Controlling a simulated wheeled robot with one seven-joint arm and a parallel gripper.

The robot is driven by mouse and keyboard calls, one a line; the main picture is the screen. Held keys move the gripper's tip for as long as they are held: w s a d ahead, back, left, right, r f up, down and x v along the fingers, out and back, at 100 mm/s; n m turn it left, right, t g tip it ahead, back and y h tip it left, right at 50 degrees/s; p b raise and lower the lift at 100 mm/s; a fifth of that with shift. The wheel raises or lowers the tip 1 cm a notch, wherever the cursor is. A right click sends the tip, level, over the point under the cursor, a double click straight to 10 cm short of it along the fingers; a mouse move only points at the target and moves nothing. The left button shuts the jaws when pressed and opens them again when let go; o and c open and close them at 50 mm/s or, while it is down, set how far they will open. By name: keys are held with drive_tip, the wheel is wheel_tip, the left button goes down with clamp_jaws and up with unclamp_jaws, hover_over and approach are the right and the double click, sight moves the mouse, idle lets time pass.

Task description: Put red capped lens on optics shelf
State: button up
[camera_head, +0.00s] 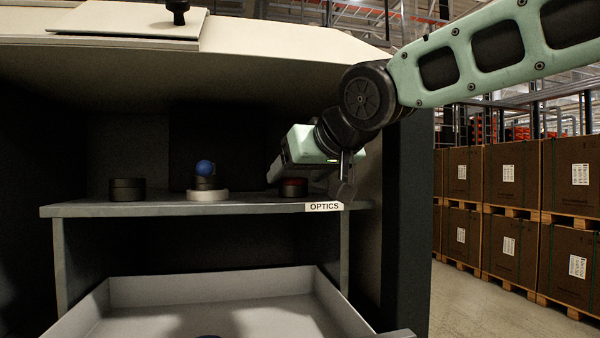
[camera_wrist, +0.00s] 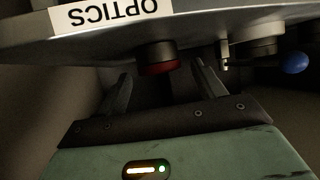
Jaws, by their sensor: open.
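The red capped lens (camera_head: 294,187) is a short dark cylinder with a red band. It stands on the optics shelf (camera_head: 255,208), near its right end and behind the OPTICS label. My gripper (camera_head: 312,182) is at the right end of the shelf, partly in front of the lens. In the wrist view, which is upside down, my open gripper (camera_wrist: 164,82) has one finger on each side of the lens (camera_wrist: 157,58). The lens lies near the fingertips, with gaps visible; contact cannot be told.
A blue ball on a dark stand with a white base (camera_head: 207,182) sits mid-shelf. A plain black cylinder (camera_head: 127,189) stands at the left. A grey open tray (camera_head: 220,280) lies below the shelf. The cabinet's hood and right wall (camera_head: 402,215) enclose the space.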

drive_tip(key=shift+r, duration=0.2)
drive_tip(key=b+v, duration=0.3)
drive_tip(key=v, duration=0.9)
drive_tip(key=shift+f, duration=0.15)
